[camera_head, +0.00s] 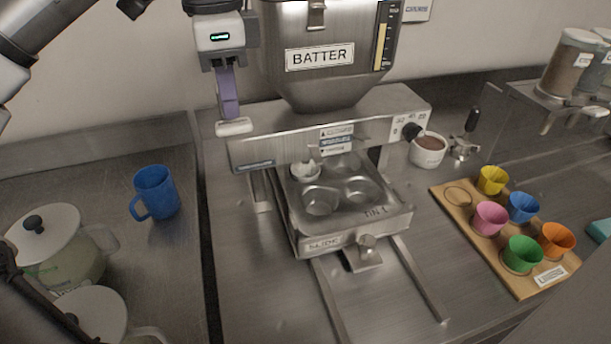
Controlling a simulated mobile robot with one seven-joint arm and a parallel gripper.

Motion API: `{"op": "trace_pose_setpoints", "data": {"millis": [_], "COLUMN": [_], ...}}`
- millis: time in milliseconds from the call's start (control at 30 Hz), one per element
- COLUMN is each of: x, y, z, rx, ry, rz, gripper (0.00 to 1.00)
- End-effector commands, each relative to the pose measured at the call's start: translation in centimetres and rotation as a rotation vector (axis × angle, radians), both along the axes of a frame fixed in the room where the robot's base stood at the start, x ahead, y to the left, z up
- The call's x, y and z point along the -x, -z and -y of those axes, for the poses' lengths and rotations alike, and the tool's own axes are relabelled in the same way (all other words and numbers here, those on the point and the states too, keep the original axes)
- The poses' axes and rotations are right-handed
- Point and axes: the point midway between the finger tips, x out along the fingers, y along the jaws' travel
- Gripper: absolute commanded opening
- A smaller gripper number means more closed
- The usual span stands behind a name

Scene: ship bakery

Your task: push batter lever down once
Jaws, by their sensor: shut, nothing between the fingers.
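The steel hopper (330,85) labelled BATTER stands at the top centre of the head view, above a steel machine body. A pale lever end (234,128) sits at the machine's upper left corner. My gripper (230,114) hangs over it with purple fingers pointing down, shut and empty. The fingertips are right at the lever end in the picture; I cannot tell whether they touch it. Below the hopper, a pale nozzle (306,171) sits over a muffin tin (375,215) with several cups.
A blue mug (155,192) and lidded glass pots (60,245) stand at left. The counter left of the tin is clear.

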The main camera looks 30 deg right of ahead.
Motion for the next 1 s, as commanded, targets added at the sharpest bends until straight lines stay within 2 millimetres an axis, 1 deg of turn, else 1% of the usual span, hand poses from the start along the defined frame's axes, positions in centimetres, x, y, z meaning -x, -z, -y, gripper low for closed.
{"op": "trace_pose_setpoints", "data": {"millis": [1000], "x": [0.0], "y": [4.3], "z": [0.0], "rx": [0.0], "ry": [0.0], "rz": [0.0], "gripper": [0.0]}}
